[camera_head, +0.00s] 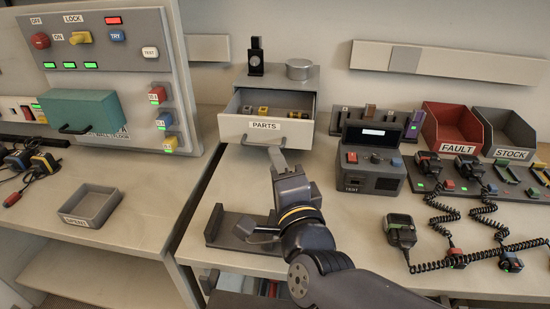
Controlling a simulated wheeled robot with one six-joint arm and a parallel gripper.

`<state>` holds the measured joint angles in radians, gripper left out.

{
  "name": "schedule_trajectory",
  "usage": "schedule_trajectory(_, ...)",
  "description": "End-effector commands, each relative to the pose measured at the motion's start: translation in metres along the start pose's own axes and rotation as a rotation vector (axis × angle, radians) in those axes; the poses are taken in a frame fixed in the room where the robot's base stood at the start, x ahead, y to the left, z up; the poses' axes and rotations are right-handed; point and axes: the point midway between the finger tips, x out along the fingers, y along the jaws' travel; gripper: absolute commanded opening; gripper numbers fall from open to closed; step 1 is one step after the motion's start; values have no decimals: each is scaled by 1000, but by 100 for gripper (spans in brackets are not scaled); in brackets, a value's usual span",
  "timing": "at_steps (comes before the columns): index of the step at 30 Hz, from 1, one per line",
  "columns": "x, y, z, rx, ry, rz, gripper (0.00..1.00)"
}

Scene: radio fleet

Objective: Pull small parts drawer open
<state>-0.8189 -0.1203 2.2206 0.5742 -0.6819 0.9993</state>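The small parts drawer (236,127) has a pale front with a PARTS label, in the grey cabinet (278,77) at the back of the bench. It stands pulled out, and several small yellow and grey parts (263,111) show inside. Its dark handle (247,142) runs along the lower front. My gripper (276,151) reaches up from below, with its fingertips at the right end of the handle. From this angle I cannot tell whether the fingers are closed on the handle or only beside it.
A black test unit (373,171) stands close right of the drawer. A red FAULT bin (450,126) and a grey STOCK bin (504,130) are farther right. Radios with coiled cords lie at front right. A grey holder (226,230) is left of my wrist. A tray (91,204) sits on the left bench.

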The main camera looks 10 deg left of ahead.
Motion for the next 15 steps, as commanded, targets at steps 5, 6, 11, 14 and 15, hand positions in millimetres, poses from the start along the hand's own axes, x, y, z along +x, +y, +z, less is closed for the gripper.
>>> schedule_trajectory(5, -8, 1, 0, 1, 0, -1, 31)
schedule_trajectory(6, -9, 1, 0, 0, 0, -1, 31)
schedule_trajectory(11, -9, 1, 0, 0, 0, 0, 31)
schedule_trajectory(14, -9, 1, 0, 0, 0, 0, 31)
schedule_trajectory(15, -9, 2, 0, 1, 0, 0, 31)
